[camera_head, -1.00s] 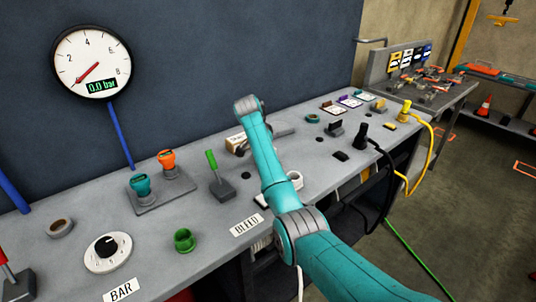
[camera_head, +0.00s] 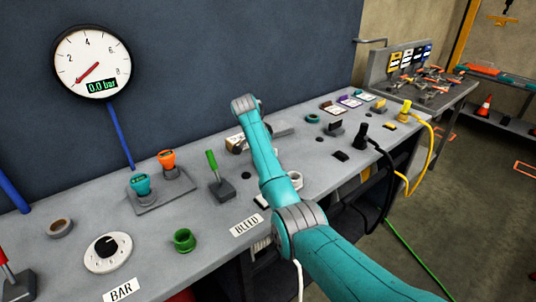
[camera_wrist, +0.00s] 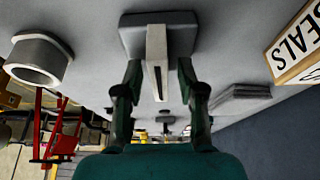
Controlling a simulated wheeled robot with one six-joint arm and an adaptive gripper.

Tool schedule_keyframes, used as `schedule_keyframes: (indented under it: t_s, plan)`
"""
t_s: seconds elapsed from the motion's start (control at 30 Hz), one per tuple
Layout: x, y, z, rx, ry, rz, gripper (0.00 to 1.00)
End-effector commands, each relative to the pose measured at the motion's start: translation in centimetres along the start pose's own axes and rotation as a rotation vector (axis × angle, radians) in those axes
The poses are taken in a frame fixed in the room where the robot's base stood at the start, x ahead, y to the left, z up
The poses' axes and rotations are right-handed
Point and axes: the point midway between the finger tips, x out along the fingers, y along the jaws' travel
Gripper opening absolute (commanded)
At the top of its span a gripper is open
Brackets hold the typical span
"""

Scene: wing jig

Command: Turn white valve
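The white valve handle (camera_wrist: 157,50) is a pale flat lever with a dark slot, on a grey base (camera_wrist: 130,36) in the wrist view. My gripper (camera_wrist: 159,72) has one finger on each side of the lever. The fingers are apart, and a gap shows between each finger and the lever. In the head view my arm covers the valve, and I cannot make out the lever there.
A SEALS box (camera_wrist: 298,42) and a pale ring (camera_wrist: 38,58) flank the lever. On the bench stand a green-handled lever (camera_head: 214,170), a teal knob (camera_head: 141,186), an orange knob (camera_head: 167,160) and a green cup (camera_head: 184,240). The gauge (camera_head: 91,62) reads 0.0 bar.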

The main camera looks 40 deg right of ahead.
Motion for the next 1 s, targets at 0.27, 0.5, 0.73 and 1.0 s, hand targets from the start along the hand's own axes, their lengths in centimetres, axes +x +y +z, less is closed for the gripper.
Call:
schedule_keyframes:
  t_s: [0.27,0.5,0.73,1.0]
  plan:
    - [-0.1,0.0,0.0,0.000,0.000,0.000,0.41]
    - [-2.8,-0.1,0.0,-0.001,0.001,-0.003,0.41]
    - [-7.5,-0.1,0.0,0.000,0.002,-0.003,0.41]
    - [-11.2,-0.1,0.0,-0.001,0.000,-0.001,0.41]
